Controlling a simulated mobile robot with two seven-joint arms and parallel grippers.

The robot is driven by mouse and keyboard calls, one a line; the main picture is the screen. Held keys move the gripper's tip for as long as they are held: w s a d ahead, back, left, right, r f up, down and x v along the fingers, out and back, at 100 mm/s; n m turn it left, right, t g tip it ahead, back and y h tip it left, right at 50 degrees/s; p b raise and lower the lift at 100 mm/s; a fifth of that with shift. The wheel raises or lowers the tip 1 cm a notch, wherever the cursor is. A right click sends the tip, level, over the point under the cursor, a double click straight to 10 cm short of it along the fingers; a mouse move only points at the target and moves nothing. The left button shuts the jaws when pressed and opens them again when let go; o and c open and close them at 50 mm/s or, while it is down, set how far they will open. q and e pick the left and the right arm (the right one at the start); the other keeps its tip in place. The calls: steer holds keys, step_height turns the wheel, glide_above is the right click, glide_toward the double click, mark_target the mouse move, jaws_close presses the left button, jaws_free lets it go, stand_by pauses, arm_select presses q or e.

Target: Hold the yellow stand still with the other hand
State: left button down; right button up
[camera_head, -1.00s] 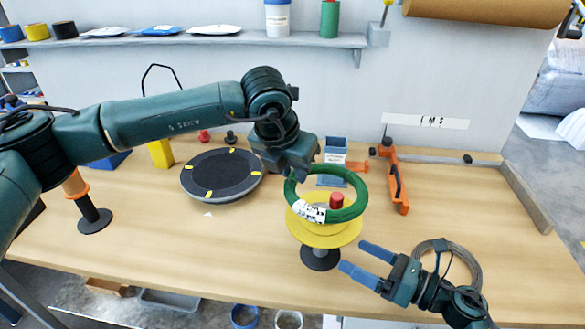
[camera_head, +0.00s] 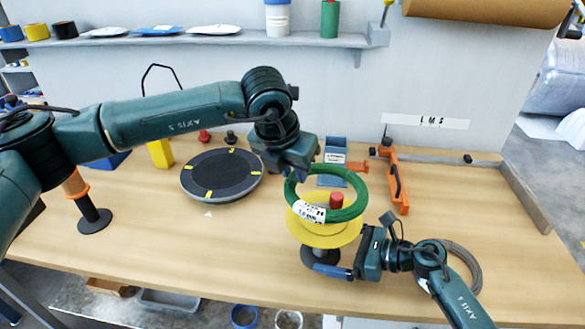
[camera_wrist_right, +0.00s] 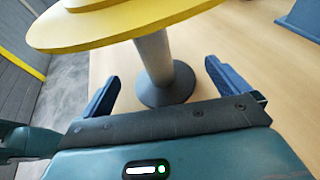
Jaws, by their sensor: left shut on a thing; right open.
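The yellow stand (camera_head: 325,236) is upright on the table, with a round yellow plate, a red-topped centre and a dark base. The right wrist view shows its plate (camera_wrist_right: 120,25), grey post and round base. A green coil (camera_head: 349,211) with a white label is tilted around the red top, above the plate. My left gripper (camera_head: 297,172) is shut on the coil's far left side. My right gripper (camera_head: 328,258) is open, low beside the stand. In the right wrist view its fingers (camera_wrist_right: 161,72) are on either side of the post, with gaps showing.
A black turntable (camera_head: 221,176) lies left of the stand. An orange clamp (camera_head: 397,182) and a blue holder (camera_head: 335,150) are behind it. A grey wire coil (camera_head: 468,268) lies under my right arm. The table's front edge is close to the stand.

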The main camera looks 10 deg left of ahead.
arm_select(q)
steer(key=shift+r, duration=0.1)
arm_select(e)
steer(key=shift+x, duration=1.25)
steer(key=shift+c, duration=0.3)
steer(key=c, duration=1.7)
arm_select(q)
steer(key=shift+s+n+y, duration=0.4)
steer(key=shift+s+n, duration=0.3)
steer(key=shift+n, duration=0.3)
steer(key=shift+s+n+y, duration=0.5)
steer(key=shift+s+n, duration=0.1)
steer(key=shift+n, duration=0.6)
steer(key=shift+a, duration=0.1)
